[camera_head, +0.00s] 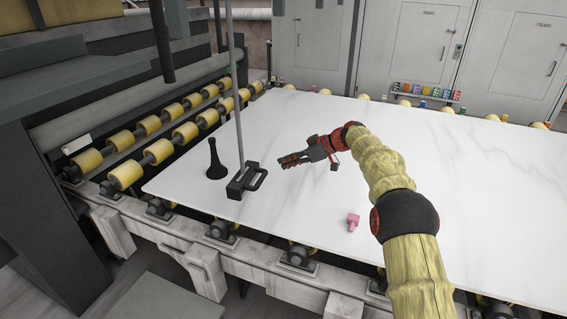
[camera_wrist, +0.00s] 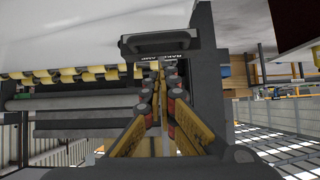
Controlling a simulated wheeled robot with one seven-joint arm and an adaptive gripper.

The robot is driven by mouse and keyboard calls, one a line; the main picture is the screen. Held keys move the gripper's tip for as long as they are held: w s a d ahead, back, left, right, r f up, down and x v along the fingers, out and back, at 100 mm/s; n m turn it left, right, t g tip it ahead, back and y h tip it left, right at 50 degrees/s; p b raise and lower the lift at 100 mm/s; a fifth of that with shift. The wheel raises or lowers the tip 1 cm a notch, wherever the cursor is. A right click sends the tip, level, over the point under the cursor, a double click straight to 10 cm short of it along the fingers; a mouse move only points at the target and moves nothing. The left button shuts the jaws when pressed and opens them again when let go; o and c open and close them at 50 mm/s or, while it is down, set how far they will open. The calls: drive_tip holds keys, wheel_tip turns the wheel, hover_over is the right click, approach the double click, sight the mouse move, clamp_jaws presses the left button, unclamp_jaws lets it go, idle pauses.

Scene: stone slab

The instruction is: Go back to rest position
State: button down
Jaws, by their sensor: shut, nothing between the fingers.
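My gripper (camera_head: 292,161) is at the end of my yellow-sleeved arm, which reaches in from the lower right of the head view. It hangs above the white stone slab (camera_head: 460,180), pointing left. Its fingers are shut and hold nothing. In the wrist view, the gripper (camera_wrist: 158,88) shows with its fingers together, and a dark handled block (camera_wrist: 160,42) lies beyond the tips. In the head view, that black block (camera_head: 247,180) is on the slab, left of and below the gripper, apart from it.
A black cone-shaped object (camera_head: 216,160) stands left of the block. A thin grey pole (camera_head: 236,90) rises beside it. A small pink piece (camera_head: 353,221) lies on the slab near its front edge. Yellow rollers (camera_head: 127,174) line the left. Small coloured items (camera_head: 425,92) sit at the back.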

wheel_tip(320, 180, down, 9)
drive_tip(key=s+d+m+h, duration=0.2)
drive_tip(key=s+d+m, duration=0.1)
drive_tip(key=m, duration=0.3)
drive_tip(key=s+d+f+m+g+h, duration=0.15)
drive_tip(key=s+d+m, duration=0.25)
drive_tip(key=s, duration=0.4)
drive_tip(key=s+d+r+m+t+h, duration=0.1)
drive_tip(key=s+d+r, duration=0.3)
drive_tip(key=s, duration=1.1)
drive_tip(key=s+d+r+m+t+h, duration=0.1)
drive_tip(key=s+d+r+h, duration=0.2)
drive_tip(key=s, duration=1.2)
drive_tip(key=s+d+r+m+t+h, duration=0.1)
drive_tip(key=s+d+r, duration=0.6)
drive_tip(key=s, duration=0.9)
drive_tip(key=shift+d+r+m+t+h, duration=0.2)
drive_tip(key=shift+d+m+t+h, duration=0.25)
drive_tip(key=shift+h, duration=0.6)
drive_tip(key=c, duration=2.6)
unclamp_jaws()
